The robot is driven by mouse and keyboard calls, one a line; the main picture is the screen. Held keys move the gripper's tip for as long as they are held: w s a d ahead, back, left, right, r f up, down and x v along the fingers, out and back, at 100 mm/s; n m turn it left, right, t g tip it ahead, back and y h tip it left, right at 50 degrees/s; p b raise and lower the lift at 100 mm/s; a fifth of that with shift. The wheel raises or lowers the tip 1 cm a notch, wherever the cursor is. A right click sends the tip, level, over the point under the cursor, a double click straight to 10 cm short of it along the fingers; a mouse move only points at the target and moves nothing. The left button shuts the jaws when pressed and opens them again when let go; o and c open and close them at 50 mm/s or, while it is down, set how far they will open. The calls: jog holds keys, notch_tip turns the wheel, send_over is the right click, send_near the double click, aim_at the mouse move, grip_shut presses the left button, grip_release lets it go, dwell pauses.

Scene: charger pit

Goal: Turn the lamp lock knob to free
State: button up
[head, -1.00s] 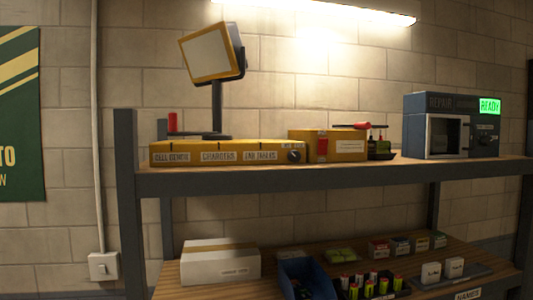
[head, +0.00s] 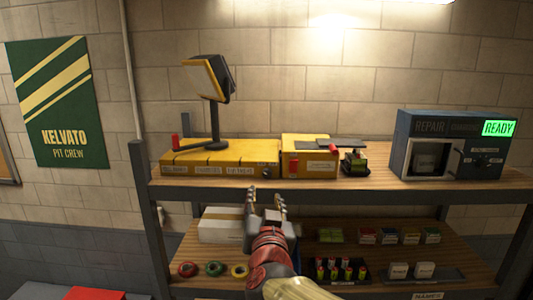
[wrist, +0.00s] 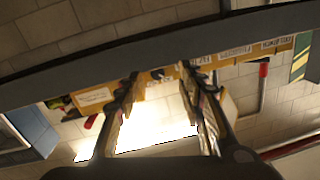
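The lamp lock knob (head: 266,174) is a small dark knob on the front right end of a low yellow box (head: 215,170) on the upper shelf. The lamp (head: 207,80), with a yellow-edged head on a black post, stands on that box, its head turned left. My gripper (head: 266,196) is open and empty, in front of the upper shelf edge and just below the knob. In the wrist view, which is upside down, the knob (wrist: 157,74) shows between the fingertips, beyond them. Its pointer setting is too small to read.
The upper shelf (head: 385,190) has a thick front edge near my fingers. A taller yellow box (head: 308,165) with a red part stands right of the knob. A repair oven (head: 450,145) showing READY stands farther right. The lower shelf holds a white box and small parts.

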aim_at(267, 174)
jog(key=shift+m+h, duration=0.5)
jog(key=shift+h, duration=0.3)
jog(key=w+p, duration=0.1)
jog(key=w, duration=0.1)
jog(key=w+r, duration=0.1)
jog(key=w, duration=0.2)
jog(key=w+r+p, duration=0.1)
jog(key=w, duration=0.2)
jog(key=shift+w+d+p, duration=0.15)
jog(key=shift+w+p, duration=0.1)
jog(key=shift+p, duration=0.1)
jog(key=c, duration=0.3)
jog(key=shift+r, duration=0.1)
grip_shut()
